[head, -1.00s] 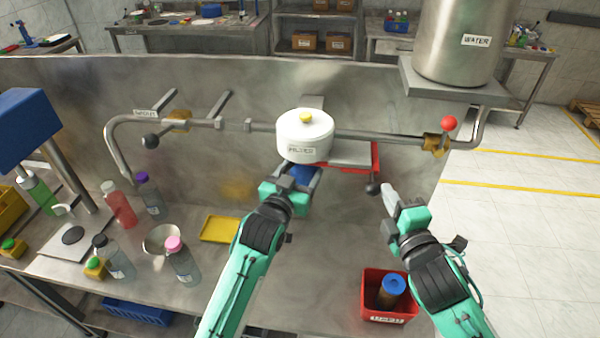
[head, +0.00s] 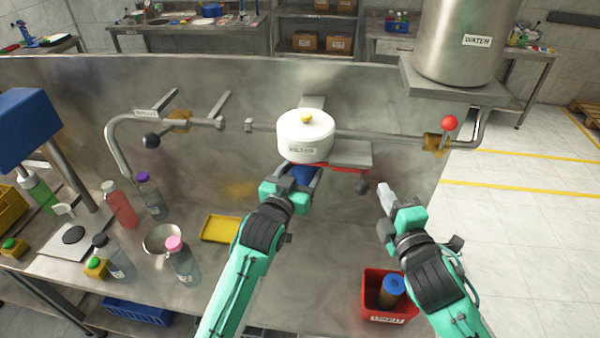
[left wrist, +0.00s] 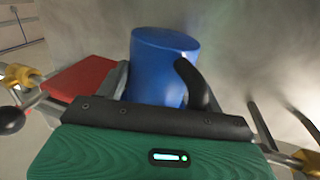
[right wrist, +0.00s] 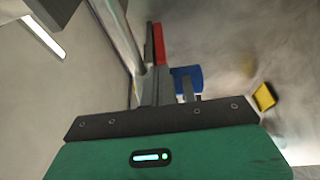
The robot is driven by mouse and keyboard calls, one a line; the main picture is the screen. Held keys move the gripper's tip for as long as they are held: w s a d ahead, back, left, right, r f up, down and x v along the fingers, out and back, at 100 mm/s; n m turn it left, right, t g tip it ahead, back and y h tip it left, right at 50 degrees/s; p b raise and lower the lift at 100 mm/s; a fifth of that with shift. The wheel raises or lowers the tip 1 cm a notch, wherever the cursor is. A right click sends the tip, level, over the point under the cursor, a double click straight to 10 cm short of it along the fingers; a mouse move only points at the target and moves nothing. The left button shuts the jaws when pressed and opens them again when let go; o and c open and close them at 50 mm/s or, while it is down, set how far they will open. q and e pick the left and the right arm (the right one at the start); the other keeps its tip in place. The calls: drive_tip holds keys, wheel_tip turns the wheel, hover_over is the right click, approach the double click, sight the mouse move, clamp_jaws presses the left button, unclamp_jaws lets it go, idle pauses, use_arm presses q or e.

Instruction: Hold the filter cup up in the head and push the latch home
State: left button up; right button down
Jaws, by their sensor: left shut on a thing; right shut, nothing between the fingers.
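The white filter head (head: 305,137) with a yellow knob is on the pipe along the steel back panel. The blue filter cup (head: 304,175) is directly under it, partly hidden by my left gripper (head: 297,181), which is shut on it; the cup also shows in the left wrist view (left wrist: 165,60). The head hides the cup's rim, so the seating cannot be told. The red latch (head: 345,168) shows under the grey plate right of the head, its dark knob (head: 362,187) hanging down. My right gripper (head: 384,198) is shut and empty, just right of the knob with a small gap.
Below stand a red bin (head: 372,315) holding a blue-capped container (head: 392,290), a yellow tray (head: 222,229) and several bottles at left. The water tank (head: 460,45) and a red-knobbed valve (head: 448,124) are at right. The bench below the head is mostly clear.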

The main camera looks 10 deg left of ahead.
drive_tip(key=s, duration=0.9)
drive_tip(key=shift+d, duration=0.3)
use_arm(q)
drive_tip(key=o, duration=1.1)
drive_tip(key=shift+o, duration=0.2)
drive_tip(key=shift+s+f, duration=0.1)
drive_tip(key=shift+s, duration=0.1)
use_arm(e)
drive_tip(key=shift+f, duration=0.1)
